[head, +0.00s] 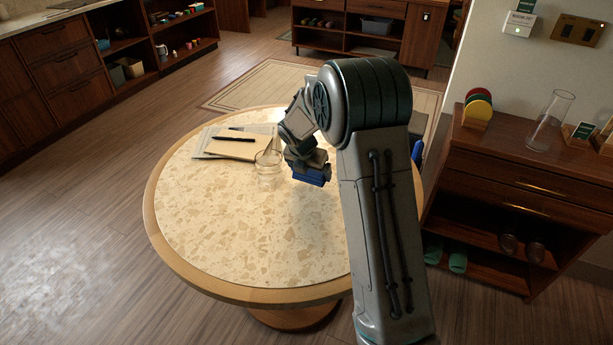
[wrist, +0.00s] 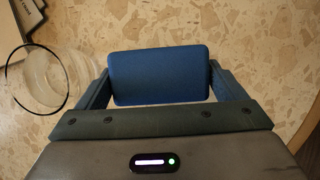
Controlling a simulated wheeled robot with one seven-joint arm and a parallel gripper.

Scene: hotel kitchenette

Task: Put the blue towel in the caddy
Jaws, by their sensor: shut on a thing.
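The blue towel (wrist: 160,76) is a flat folded rectangle between the two fingers of my gripper (wrist: 163,88) in the wrist view. My gripper is shut on it, with a finger at each short side. In the head view the towel (head: 311,175) shows under my gripper (head: 308,163), over the right part of the round table; I cannot tell whether it touches the tabletop. My arm hides part of the table's right side. I cannot make out a caddy for certain in either view.
A clear glass (head: 267,168) stands close to the left of my gripper on the round table (head: 210,235). Papers with a black pen (head: 233,139) lie behind it. The table's front left is clear. A wooden cabinet with a glass carafe (head: 549,122) stands at right.

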